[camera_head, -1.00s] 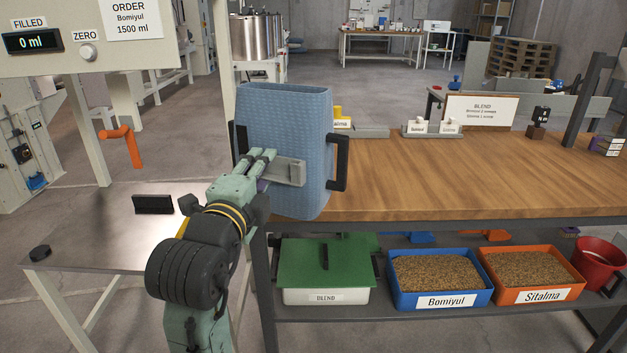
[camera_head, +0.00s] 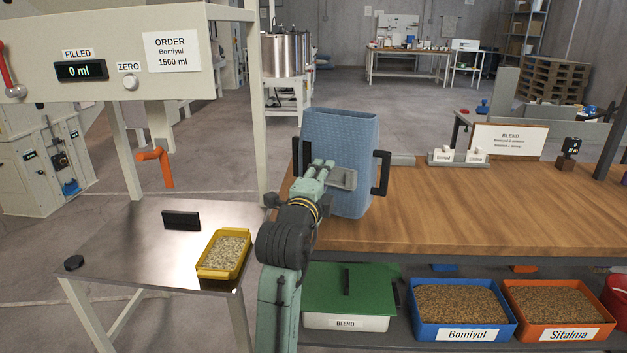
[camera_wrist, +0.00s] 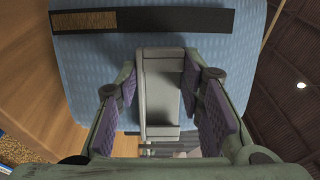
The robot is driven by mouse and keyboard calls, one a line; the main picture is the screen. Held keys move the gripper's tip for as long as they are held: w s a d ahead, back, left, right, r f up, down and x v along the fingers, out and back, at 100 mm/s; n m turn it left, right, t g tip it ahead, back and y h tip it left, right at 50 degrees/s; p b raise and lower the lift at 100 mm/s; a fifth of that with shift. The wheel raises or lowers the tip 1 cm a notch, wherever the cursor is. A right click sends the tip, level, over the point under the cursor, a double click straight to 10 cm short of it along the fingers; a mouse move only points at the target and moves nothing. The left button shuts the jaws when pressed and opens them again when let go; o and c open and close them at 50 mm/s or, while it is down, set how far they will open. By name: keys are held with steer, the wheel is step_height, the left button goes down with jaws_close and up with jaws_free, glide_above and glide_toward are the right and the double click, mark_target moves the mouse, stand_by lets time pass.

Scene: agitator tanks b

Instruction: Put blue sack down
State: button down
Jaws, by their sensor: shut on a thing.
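The blue sack (camera_head: 342,150) is upright at the left end of the wooden bench top in the head view. It has dark handles at its sides and a grey grip block (camera_head: 342,178) on its face. My gripper (camera_head: 328,176) is shut on this grip block. In the wrist view, the purple finger pads sit on both sides of the block (camera_wrist: 163,85), and the sack (camera_wrist: 90,65) fills much of the picture behind it. I cannot tell whether the sack's bottom touches the wooden bench (camera_head: 480,205).
A yellow tray of grain (camera_head: 222,254) and a black block (camera_head: 181,220) are on the metal table (camera_head: 140,240) at left. An orange lever (camera_head: 156,165) hangs above it. A placard (camera_head: 510,142) and small labelled holders (camera_head: 458,157) stand along the bench's back. The bench's middle is clear.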

steer(key=shift+w+d+r, duration=0.1)
steer(key=shift+w+d, duration=0.1)
steer(key=shift+w, duration=0.4)
steer(key=shift+f+p, duration=0.7)
steer(key=shift+f, duration=0.95)
steer(key=c, duration=1.5)
jaws_free()
steer(key=shift+f, duration=0.25)
steer(key=shift+c, duration=0.2)
steer(key=o, duration=0.5)
steer(key=shift+c, duration=0.2)
steer(key=shift+s, duration=0.1)
